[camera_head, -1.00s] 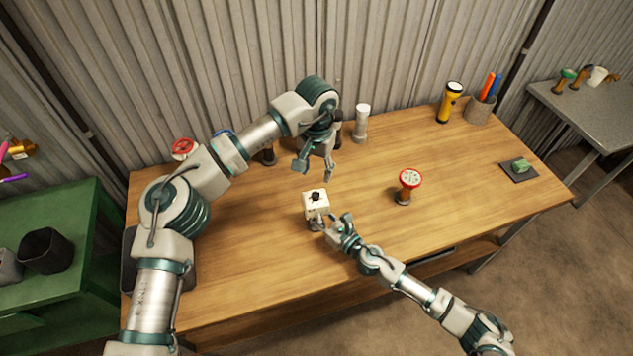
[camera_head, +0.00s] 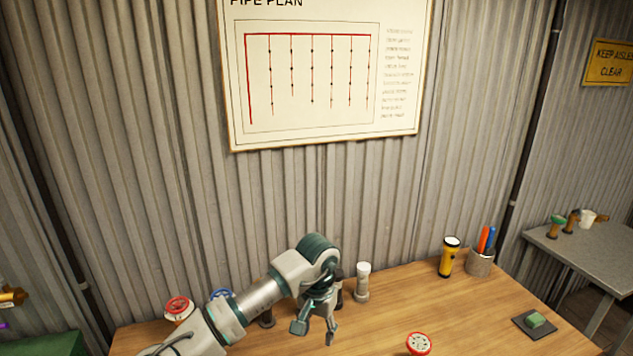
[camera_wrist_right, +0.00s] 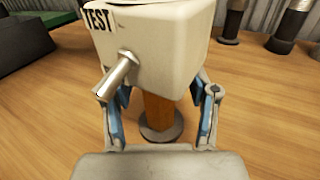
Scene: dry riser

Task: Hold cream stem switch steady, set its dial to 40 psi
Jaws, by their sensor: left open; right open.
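The cream stem switch (camera_wrist_right: 155,50) fills the top middle of the right wrist view. It is a boxy cream body marked TEST, with a metal lever on its near face, on a brown stem (camera_wrist_right: 160,112) with a round dark base. My right gripper (camera_wrist_right: 160,108) is open, with one finger on each side of the stem below the box. I cannot tell whether the fingers touch it. The dial on top is out of view. My left gripper (camera_head: 314,334) hangs open and empty above the bench in the head view. The switch is below the head view's frame.
A red-topped valve (camera_head: 419,344) stands on the wooden bench (camera_head: 385,320). A pipe plan poster (camera_head: 325,75) hangs on the wall.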

